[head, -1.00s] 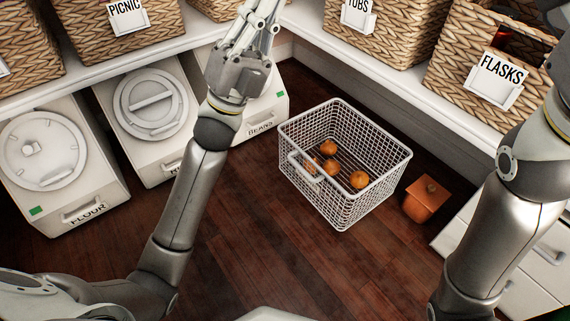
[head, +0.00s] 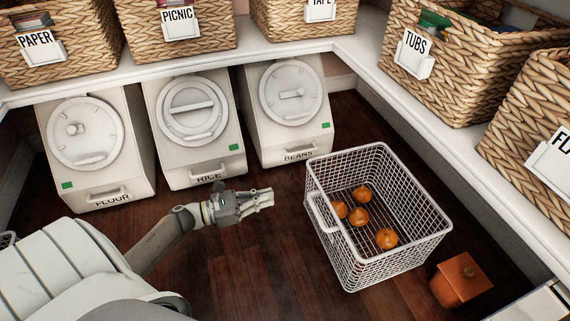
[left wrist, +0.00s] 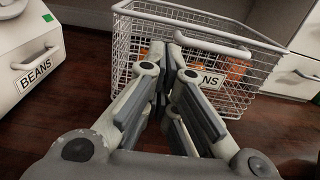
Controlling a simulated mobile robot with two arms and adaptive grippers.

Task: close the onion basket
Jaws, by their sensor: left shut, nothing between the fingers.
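The onion basket (head: 395,262) is a white wire basket standing on the dark wood floor, pulled out from under the shelf. Several orange onions (head: 360,215) lie inside it. Its handle (head: 322,214) is on the side facing my left gripper. My left gripper (head: 270,197) is shut and empty, a short way left of the handle, apart from it. In the left wrist view the basket (left wrist: 122,48) is ahead, with its handle (left wrist: 212,42) beyond my shut fingers (left wrist: 175,60), which partly hide the label and onions. My right gripper is not in view.
White bins for flour (head: 107,197), rice (head: 207,178) and beans (head: 297,157) stand under the left shelf. A terracotta box (head: 461,279) stands close to the basket's right. Wicker baskets (head: 450,80) line the shelves above. Floor left of the basket is clear.

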